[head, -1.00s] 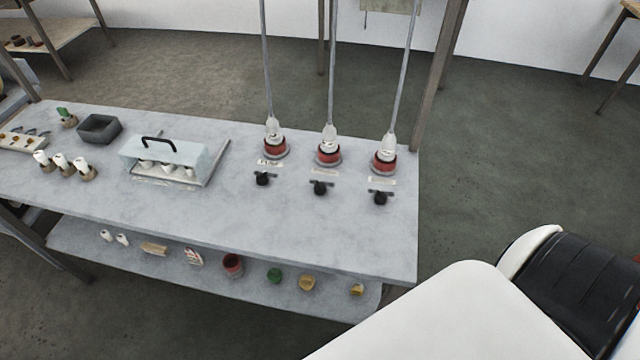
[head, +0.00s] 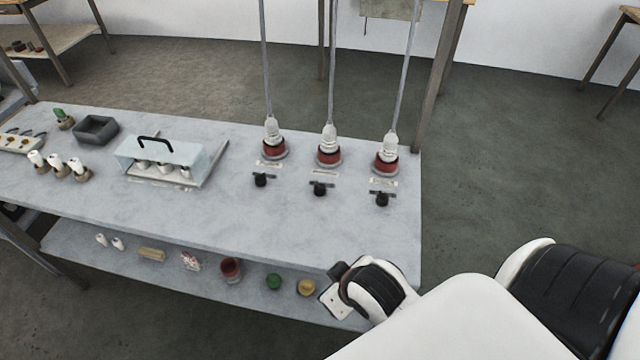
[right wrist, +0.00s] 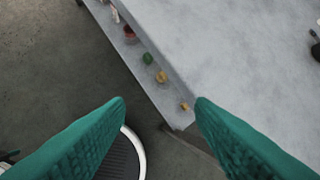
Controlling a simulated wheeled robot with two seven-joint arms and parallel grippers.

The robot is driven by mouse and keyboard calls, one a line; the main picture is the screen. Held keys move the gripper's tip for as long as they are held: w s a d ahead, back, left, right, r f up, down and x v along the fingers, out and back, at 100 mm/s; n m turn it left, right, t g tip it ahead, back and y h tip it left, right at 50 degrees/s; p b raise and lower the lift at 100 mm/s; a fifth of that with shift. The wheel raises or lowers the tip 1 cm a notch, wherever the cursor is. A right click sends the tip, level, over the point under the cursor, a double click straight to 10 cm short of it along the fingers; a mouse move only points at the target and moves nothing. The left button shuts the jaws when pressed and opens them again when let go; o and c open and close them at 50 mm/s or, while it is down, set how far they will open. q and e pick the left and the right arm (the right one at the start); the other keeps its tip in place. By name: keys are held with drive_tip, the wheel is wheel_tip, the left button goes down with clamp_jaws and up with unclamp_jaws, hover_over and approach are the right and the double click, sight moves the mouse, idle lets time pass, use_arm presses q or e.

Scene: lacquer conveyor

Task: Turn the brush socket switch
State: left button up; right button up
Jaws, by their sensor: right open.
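Three black switches stand on the grey table top, each in front of a red socket with a pale plug and a grey cord: the left switch (head: 260,180), the middle switch (head: 319,188) and the right switch (head: 382,199). Small labels lie between sockets and switches, too small to read. I cannot tell which one is the brush socket. My right arm's wrist shows at the table's front right in the head view; its fingers are hidden there. In the right wrist view my right gripper (right wrist: 160,105) is open and empty, with green fingers. My left gripper is not in view.
A clear cover with a black handle (head: 155,146), a dark tray (head: 96,130) and several white-topped pieces stand on the left of the table (head: 300,225). A lower shelf (head: 205,275) holds small pots. The table's front right is clear.

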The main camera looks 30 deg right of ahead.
drive_tip(key=w+a+r+n+t, duration=0.1)
drive_tip(key=w+r+n+t, duration=0.1)
drive_tip(key=w+r+t, duration=0.55)
drive_tip(key=w+a+r+n+t, duration=0.1)
drive_tip(key=w+r+n+t, duration=0.3)
drive_tip(key=w, duration=0.7)
drive_tip(key=w+a+r+n+t+y, duration=0.35)
drive_tip(key=a+r+n+y, duration=0.2)
drive_tip(key=r, duration=0.35)
drive_tip(key=a+r+n+g+y, duration=0.2)
drive_tip(key=a+n+y, duration=0.1)
drive_tip(key=n+y, duration=0.3)
drive_tip(key=n+g+h, duration=1.1)
drive_tip(key=n+g, duration=0.5)
drive_tip(key=g, duration=0.3)
hover_over(320, 184)
wheel_tip(320, 184, down, 11)
wheel_tip(320, 184, down, 12)
drive_tip(key=p, duration=0.3)
